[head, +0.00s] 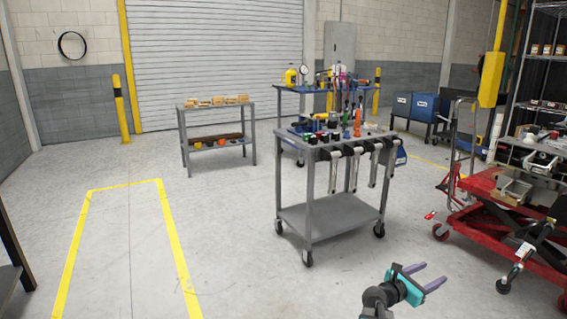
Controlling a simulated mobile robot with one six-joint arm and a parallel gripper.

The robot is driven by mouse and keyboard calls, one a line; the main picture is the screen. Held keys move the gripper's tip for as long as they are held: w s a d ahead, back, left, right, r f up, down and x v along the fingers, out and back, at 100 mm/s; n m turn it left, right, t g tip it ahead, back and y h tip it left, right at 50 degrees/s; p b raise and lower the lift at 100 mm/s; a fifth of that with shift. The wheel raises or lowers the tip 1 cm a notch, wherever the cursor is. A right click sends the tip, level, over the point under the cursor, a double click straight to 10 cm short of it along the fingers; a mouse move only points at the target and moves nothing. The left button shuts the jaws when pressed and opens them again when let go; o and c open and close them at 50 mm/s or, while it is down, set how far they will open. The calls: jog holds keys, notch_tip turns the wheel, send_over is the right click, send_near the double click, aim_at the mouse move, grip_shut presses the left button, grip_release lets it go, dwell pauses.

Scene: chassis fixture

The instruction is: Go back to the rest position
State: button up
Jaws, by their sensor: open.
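My gripper (430,277) shows at the bottom right of the head view, with a teal body and two purple-grey fingers. The fingers are apart and nothing is between them. It is in the air over the bare concrete floor, in front of and to the right of the grey tool cart (336,215). Only the end of my arm shows; the rest is cut off by the lower picture edge.
A red lift table (482,184) stands on the right. A dark table edge (14,250) is at the far left. A grey two-level table (216,147) and blue bins (424,105) stand farther back. The yellow-marked floor (125,250) on the left is clear.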

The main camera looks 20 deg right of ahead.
jog(key=w+a+f+n+t+y+p, duration=0.1)
jog(key=w+a+f+y+p, duration=0.1)
jog(key=w+a+p, duration=0.35)
jog(key=w+a+f+t+y+p, duration=0.1)
jog(key=w+a+f+p, duration=0.15)
jog(key=a, duration=0.65)
jog(key=s+a+f+m+y+p, duration=0.2)
jog(key=a+f+y+p, duration=0.25)
jog(key=a+p, duration=0.6)
jog(key=s+a+f+m+g+y+p, duration=0.2)
jog(key=s+a+m, duration=0.3)
jog(key=a, duration=0.6)
jog(key=s+a+f+m+g+y+p, duration=0.2)
jog(key=s+a+m, duration=0.4)
jog(key=s+a, duration=0.3)
jog(key=s+a+f+m+g+y+p, duration=0.2)
jog(key=s+a+f+m+g+y, duration=0.2)
jog(key=s+a, duration=0.4)
jog(key=a+m+y, duration=0.1)
jog(key=a+m, duration=0.1)
jog(key=a, duration=0.4)
jog(key=shift+f+y+p, duration=0.15)
jog(key=shift+y+p, duration=0.2)
